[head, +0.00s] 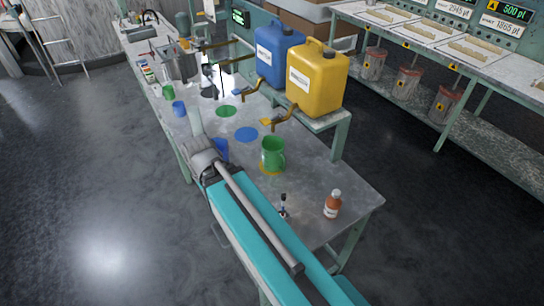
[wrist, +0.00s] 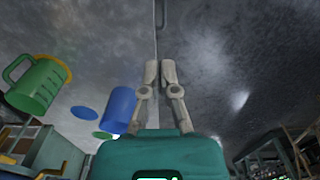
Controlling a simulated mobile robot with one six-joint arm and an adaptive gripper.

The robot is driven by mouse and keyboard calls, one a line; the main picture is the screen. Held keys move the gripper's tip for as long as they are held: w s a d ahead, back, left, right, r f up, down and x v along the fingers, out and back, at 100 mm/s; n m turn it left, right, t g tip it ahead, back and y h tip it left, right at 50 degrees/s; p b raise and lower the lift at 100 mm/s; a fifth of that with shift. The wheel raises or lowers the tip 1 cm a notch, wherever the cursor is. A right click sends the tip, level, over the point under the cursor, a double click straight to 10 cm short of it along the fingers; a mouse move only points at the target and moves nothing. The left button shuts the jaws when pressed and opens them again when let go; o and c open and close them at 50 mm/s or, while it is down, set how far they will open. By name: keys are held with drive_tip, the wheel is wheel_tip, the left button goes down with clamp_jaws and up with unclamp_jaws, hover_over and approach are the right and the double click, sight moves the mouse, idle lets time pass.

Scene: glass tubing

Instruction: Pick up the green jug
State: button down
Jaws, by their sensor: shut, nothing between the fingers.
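In the head view my gripper (head: 195,112) is left of the green jug. A blue jug (head: 221,149) stands between them, partly hidden by my arm; it also shows in the wrist view (wrist: 119,108).
A brown bottle (head: 332,205) and a small dark-topped item (head: 283,204) stand at the near end. Yellow (head: 317,80) and blue (head: 277,55) canisters with taps stand on a raised shelf behind. A smaller green cup (head: 168,91) and blue cup (head: 179,108) stand farther left.

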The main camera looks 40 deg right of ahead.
drive_tip(key=c, duration=1.4)
unclamp_jaws()
drive_tip(key=c, duration=1)
unclamp_jaws()
drive_tip(key=shift+w+d+f, duration=0.1)
drive_tip(key=shift+w+f, duration=0.05)
drive_tip(key=shift+o, duration=1.1)
drive_tip(key=w+d+f+n+h+b, duration=0.3)
drive_tip(key=w+d+f+n+b, duration=0.1)
drive_tip(key=w+d+b, duration=0.1)
drive_tip(key=shift+w+d, duration=0.3)
drive_tip(key=shift+d, duration=0.2)
drive_tip(key=w+d+f+n+h+b, duration=0.1)
drive_tip(key=w+d+n+h+b, duration=0.9)
drive_tip(key=w+d, duration=0.5)
drive_tip(key=d+n+b, duration=0.1)
drive_tip(key=n+b, duration=0.1)
drive_tip(key=n, duration=0.1)
drive_tip(key=shift+d+n+h, duration=0.2)
drive_tip(key=shift+n+h, duration=0.1)
drive_tip(key=shift+n, duration=0.1)
drive_tip(key=b+x, duration=0.3)
drive_tip(key=x, duration=0.5)
drive_tip(key=shift+f, duration=0.15)
drive_tip(key=shift+d, duration=0.15)
